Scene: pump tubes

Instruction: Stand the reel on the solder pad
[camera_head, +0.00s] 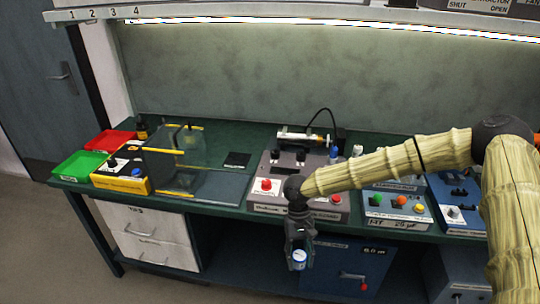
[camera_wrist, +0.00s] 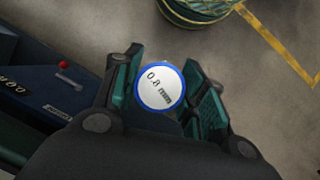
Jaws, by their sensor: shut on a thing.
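The reel (camera_head: 299,261) is a small white cylinder with a blue rim. In the wrist view the reel (camera_wrist: 158,88) shows its round white face, marked "0.8 mm", between both fingers. My gripper (camera_head: 299,250) is shut on it, pointing down in front of the bench edge; the fingers also show in the wrist view (camera_wrist: 160,95). A flat black square (camera_head: 237,160), which looks like the solder pad, lies bare on the green bench top, up and left of my gripper. The reel's sides are partly hidden by the fingers.
A clear guard with yellow edges (camera_head: 180,152) stands left of the black square. A grey control box with red buttons (camera_head: 296,188) stands to its right. Red and green trays (camera_head: 79,164) lie at far left. A blue cabinet (camera_head: 340,272) is below the bench.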

